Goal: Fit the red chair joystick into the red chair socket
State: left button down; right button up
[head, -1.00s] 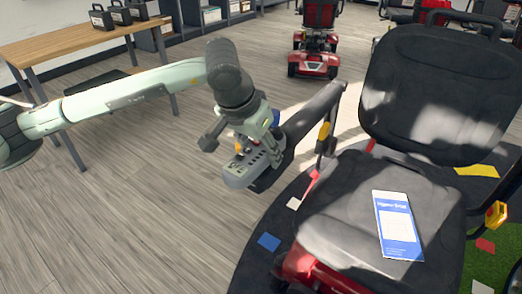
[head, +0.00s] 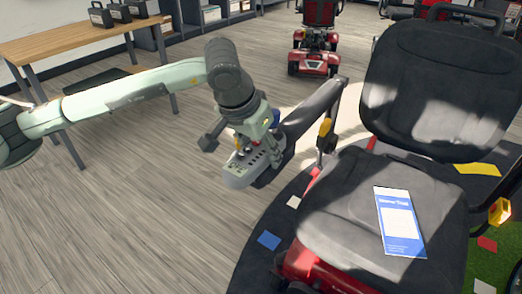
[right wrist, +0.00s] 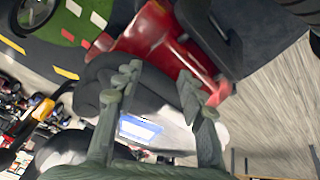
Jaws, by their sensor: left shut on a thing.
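The red chair is in the head view, with a black seat (head: 345,205) and red base (head: 305,268). A grey control panel (head: 237,178) with small buttons is at the front end of its left-hand armrest (head: 312,108). My left gripper (head: 254,148) points down right over this panel and is shut on a small part, which I take for the red chair joystick. The fingers mostly hide that part and the socket, so I cannot tell whether the part sits in it. My right gripper (right wrist: 157,88) shows in the right wrist view, fingers apart and empty.
A blue and white leaflet (head: 400,222) lies on the seat. A wooden table (head: 90,45) with black cases stands at the back left. Another red scooter (head: 315,55) is behind. The floor left of the chair is clear.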

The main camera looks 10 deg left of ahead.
pick_arm(q)
jog(key=shift+f+b, duration=0.15)
jog(key=shift+b, duration=0.45)
dwell(0.6)
dwell(0.5)
jog(key=c, duration=0.9)
grip_release()
jog(key=shift+o, duration=1.1)
jog(key=shift+f, duration=0.1)
jog(key=v, duration=1.2)
